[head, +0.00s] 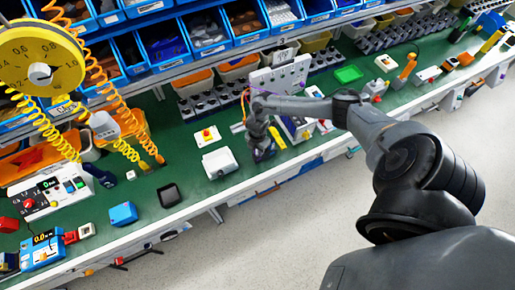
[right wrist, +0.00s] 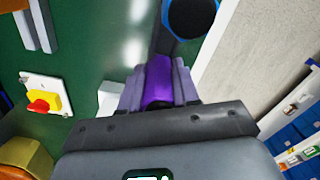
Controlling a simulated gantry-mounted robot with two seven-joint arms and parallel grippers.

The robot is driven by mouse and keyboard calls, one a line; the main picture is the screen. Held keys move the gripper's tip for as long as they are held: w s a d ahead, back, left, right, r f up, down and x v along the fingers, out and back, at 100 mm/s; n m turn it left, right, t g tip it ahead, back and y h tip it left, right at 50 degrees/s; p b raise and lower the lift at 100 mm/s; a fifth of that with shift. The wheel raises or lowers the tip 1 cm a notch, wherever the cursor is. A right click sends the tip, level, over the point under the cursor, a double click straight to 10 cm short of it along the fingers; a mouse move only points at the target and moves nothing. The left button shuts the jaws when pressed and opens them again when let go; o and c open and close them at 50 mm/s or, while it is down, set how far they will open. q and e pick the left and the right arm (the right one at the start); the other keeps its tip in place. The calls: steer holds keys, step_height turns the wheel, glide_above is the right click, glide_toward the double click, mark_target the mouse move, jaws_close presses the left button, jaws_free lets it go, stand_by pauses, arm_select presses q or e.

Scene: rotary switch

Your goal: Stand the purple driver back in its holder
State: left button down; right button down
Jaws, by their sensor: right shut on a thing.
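My right gripper (head: 262,148) is over the green bench, close to its front edge, just left of the white pegboard stand. In the right wrist view its fingers are shut on the purple driver (right wrist: 158,80), whose purple body shows between them. The driver is too small and covered to make out clearly in the head view. Beyond the fingers in the right wrist view is a round black part with a blue rim (right wrist: 192,16); I cannot tell if it is the holder. My left gripper is not in view.
A white box (head: 219,162) sits left of the gripper. Blue bins line the back.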

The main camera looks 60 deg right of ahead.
steer(key=shift+f, duration=0.45)
steer(key=c, duration=0.8)
jaws_free()
steer(key=shift+o, duration=0.2)
steer(key=shift+r, duration=0.1)
